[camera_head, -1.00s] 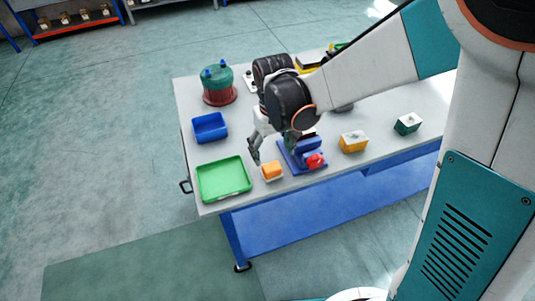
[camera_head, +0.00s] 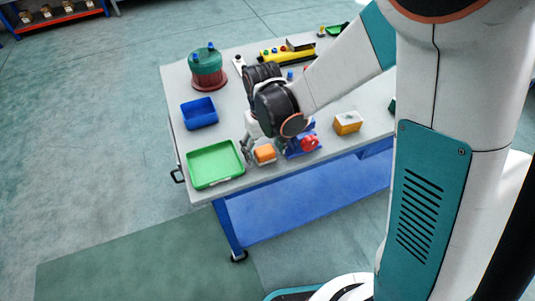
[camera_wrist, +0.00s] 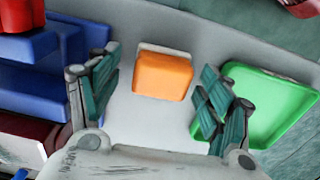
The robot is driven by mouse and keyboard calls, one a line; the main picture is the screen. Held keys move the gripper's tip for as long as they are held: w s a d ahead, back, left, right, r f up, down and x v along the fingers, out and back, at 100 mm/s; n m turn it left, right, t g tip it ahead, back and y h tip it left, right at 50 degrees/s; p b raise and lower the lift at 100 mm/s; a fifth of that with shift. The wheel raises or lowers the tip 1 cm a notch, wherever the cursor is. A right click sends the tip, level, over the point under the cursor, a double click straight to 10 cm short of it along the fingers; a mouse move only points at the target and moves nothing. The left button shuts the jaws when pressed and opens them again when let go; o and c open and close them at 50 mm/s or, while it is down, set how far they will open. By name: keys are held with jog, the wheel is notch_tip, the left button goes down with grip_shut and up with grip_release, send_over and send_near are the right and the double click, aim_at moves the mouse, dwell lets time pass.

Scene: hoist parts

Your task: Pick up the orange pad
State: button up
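The orange pad (camera_head: 265,153) is a small block with a pale base on the table, just right of the green tray (camera_head: 216,184). In the wrist view the orange pad (camera_wrist: 162,76) lies ahead of and between the spread fingers of my gripper (camera_wrist: 157,100), with grey table showing on both sides of it. My gripper (camera_head: 262,144) is open and empty, above and close behind the pad in the head view. My wrist hides part of the gripper there.
A blue fixture with a red part (camera_head: 309,142) stands close right of the pad. A blue bin (camera_head: 199,113), a green-and-red cylinder (camera_head: 207,69) and a yellow block (camera_head: 347,123) stand on the table. The table's front edge is near the pad.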

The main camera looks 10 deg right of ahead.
aim_at(264, 149)
jog(key=c, duration=1)
jog(key=shift+r, duration=0.1)
notch_tip(264, 149, up, 20)
jog(key=p, duration=1.4)
